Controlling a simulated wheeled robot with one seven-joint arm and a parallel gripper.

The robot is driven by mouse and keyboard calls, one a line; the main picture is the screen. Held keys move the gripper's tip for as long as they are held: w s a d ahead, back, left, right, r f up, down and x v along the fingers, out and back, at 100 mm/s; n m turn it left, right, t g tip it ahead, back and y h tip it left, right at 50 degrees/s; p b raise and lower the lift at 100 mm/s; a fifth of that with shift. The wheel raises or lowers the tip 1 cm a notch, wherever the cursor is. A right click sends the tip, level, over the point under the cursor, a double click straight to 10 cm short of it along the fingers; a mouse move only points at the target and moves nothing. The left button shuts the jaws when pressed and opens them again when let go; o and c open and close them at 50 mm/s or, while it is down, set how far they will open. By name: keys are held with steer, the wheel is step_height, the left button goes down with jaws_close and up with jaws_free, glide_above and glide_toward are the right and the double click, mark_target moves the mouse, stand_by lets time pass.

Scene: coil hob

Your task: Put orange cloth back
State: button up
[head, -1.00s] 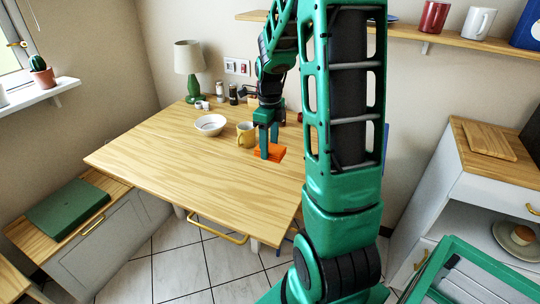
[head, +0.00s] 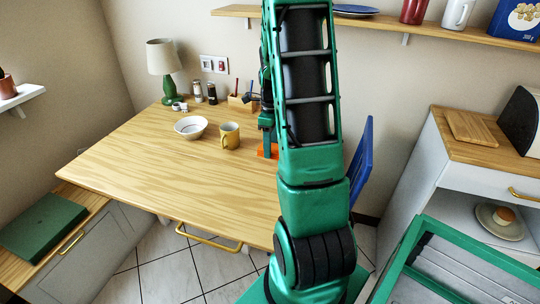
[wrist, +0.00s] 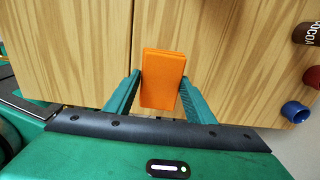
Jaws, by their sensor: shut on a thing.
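The orange cloth (wrist: 162,78) is a folded rectangular block in the wrist view, between my two green fingers. My gripper (wrist: 161,84) is shut on it, with a finger against each long side. In the head view a small part of the orange cloth (head: 274,152) shows at the table's right side, to the right of the yellow mug. My arm hides the rest of it and most of the gripper there. Whether the cloth touches the table (head: 150,165) or hangs just above it I cannot tell.
A yellow mug (head: 229,136) and a white bowl (head: 190,127) stand left of the cloth. A lamp (head: 163,68), shakers (head: 211,93) and a pencil holder (head: 240,103) are at the back. A blue chair (head: 361,165) stands right of the table. The table's front left is clear.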

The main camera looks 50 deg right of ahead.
mark_target(273, 154)
steer(key=shift+s+d+f, duration=0.15)
steer(key=shift+d+f, duration=0.2)
steer(key=shift+d, duration=0.15)
steer(key=shift+f, duration=1.95)
steer(key=o, duration=1)
steer(key=shift+f, duration=0.1)
